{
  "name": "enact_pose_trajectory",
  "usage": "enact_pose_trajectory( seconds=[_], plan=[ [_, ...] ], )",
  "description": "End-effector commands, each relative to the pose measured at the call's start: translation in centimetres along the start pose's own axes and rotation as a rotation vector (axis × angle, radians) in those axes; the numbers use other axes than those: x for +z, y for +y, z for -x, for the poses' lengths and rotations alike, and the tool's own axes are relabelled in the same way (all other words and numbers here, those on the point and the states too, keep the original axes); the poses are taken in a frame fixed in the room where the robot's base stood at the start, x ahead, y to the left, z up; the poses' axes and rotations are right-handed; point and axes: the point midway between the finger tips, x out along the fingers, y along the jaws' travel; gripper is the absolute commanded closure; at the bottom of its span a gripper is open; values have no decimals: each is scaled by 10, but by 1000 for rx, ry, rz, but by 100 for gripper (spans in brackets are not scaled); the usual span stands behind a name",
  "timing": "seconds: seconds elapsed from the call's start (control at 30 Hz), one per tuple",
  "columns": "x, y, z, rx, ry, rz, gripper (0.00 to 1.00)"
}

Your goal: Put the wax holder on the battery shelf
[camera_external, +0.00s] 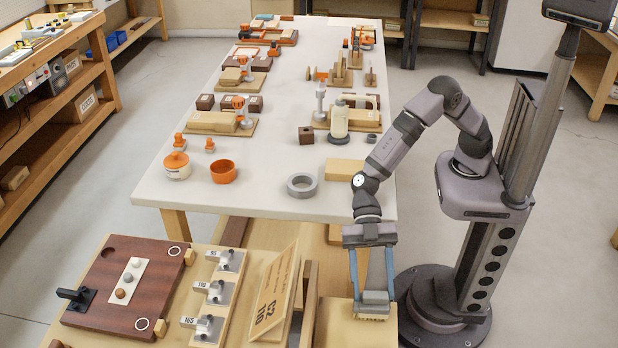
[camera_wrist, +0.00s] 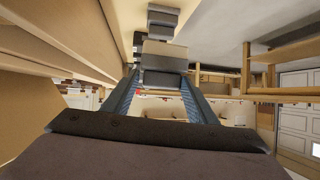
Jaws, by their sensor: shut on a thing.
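My gripper (camera_external: 373,296) points down at the right end of the low wooden bench. Its two blue-grey fingers are closed on a small block-like thing, apparently the wax holder (camera_wrist: 163,55), which shows between the fingertips in the wrist view. Its details are mostly hidden, and I cannot tell whether it touches the wood below. My gripper also shows in the wrist view (camera_wrist: 160,85). No shelf in view can be clearly identified as the battery shelf.
A slanted wooden panel with numbers (camera_external: 272,294) and upright boards stand left of my gripper. A dark red-brown board (camera_external: 115,285) lies farther left. The large white table (camera_external: 262,190) behind holds many objects; its near edge is fairly clear.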

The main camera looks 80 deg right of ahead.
Motion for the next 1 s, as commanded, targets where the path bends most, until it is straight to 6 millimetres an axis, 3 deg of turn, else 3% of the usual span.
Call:
enact_pose_trajectory(
  seconds=[0.1, 0.47, 0.8, 1.0],
  plan=[
    [13, -7, -9, -3, 0, 4, 100],
    [18, -8, -11, -3, -1, 5, 100],
    [60, -4, -34, -3, -1, 3, 100],
    [69, -3, -40, -3, 0, 6, 100]
  ],
)
